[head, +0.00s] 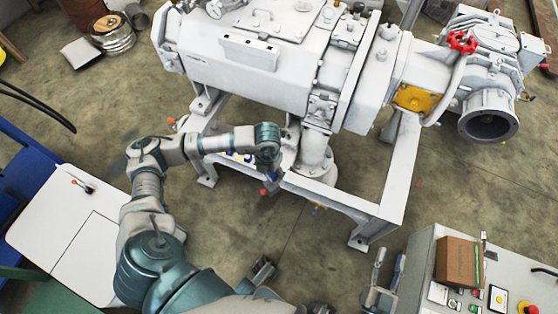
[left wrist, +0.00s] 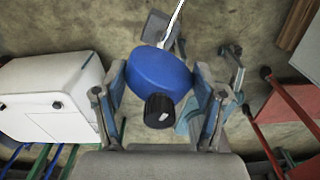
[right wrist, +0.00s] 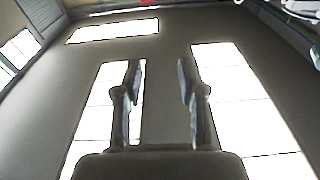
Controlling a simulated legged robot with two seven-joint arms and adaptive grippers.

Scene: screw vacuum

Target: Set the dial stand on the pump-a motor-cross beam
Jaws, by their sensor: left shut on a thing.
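In the left wrist view, my left gripper is shut on a round blue body with a black knob (left wrist: 159,110), which I take as the dial stand (left wrist: 160,72). A thin pale rod (left wrist: 174,20) rises from its far side. In the head view, my left gripper (head: 270,178) points down beside the pale frame under the pump; the stand is too small or hidden to make out there. The frame's near cross beam (head: 340,199) runs to the right of this gripper; contact cannot be told. My right gripper (right wrist: 160,100) is open and empty, pointing up towards bright ceiling panels.
The large white pump (head: 270,60) fills the top middle, with a red handwheel (head: 462,43) at right. A white cabinet (head: 75,235) stands at left. A control console with a cardboard box (head: 459,262) is at lower right. Bare floor lies between.

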